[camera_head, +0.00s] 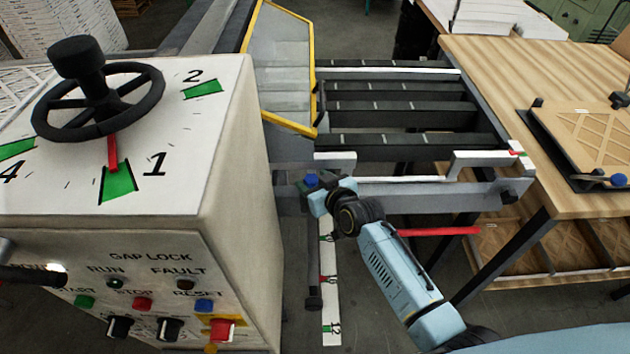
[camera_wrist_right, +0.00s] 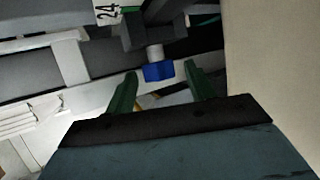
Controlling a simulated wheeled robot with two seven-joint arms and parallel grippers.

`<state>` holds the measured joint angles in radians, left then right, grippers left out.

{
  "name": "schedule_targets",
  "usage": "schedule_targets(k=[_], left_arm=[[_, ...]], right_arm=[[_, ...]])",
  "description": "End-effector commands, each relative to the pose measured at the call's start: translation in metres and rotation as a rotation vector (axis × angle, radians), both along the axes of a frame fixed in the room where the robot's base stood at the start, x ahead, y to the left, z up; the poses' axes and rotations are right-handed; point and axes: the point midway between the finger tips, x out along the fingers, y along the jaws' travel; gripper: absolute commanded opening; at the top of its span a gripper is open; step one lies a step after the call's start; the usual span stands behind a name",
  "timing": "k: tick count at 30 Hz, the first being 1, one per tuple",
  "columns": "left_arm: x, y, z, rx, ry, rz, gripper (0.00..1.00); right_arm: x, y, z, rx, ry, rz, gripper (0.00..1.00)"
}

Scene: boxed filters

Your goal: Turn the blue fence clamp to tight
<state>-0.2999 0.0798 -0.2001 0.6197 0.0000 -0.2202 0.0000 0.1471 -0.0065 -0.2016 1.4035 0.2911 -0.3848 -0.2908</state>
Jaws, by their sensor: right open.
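The blue fence clamp (camera_head: 312,180) is a small blue knob beside the fence rail, just right of the white machine cabinet. It also shows in the right wrist view (camera_wrist_right: 158,72), on a short light shaft under a dark block. My right gripper (camera_wrist_right: 160,80) is open, its two green fingers on either side of the blue knob near their tips. I cannot tell whether the fingers touch it. In the head view the right gripper (camera_head: 322,196) is at the clamp and its fingers are mostly hidden by the wrist.
The white cabinet (camera_head: 235,170) with a black handwheel (camera_head: 98,95) stands close on the left. A roller conveyor (camera_head: 400,105) with a yellow-framed guard (camera_head: 285,60) lies behind. A scale strip (camera_head: 331,300) hangs below the clamp. A wooden table (camera_head: 500,75) is at right.

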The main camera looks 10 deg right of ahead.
Motion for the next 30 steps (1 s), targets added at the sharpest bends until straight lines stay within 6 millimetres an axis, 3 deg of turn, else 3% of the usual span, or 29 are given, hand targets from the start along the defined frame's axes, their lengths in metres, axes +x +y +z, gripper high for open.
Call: schedule_targets(k=[8,21,30], left_arm=[[0.0,0.0,0.002,0.0,0.0,0.0,0.0],[0.0,0.0,0.006,0.0,-0.001,0.0,0.0],[0.0,0.0,0.006,0.0,-0.001,0.0,0.0]], right_arm=[[-0.013,-0.004,0.005,0.0,0.001,0.0,0.54],[-0.083,-0.027,0.035,-0.002,0.001,-0.001,0.54],[-0.114,-0.036,0.049,0.0,0.0,0.0,0.54]])
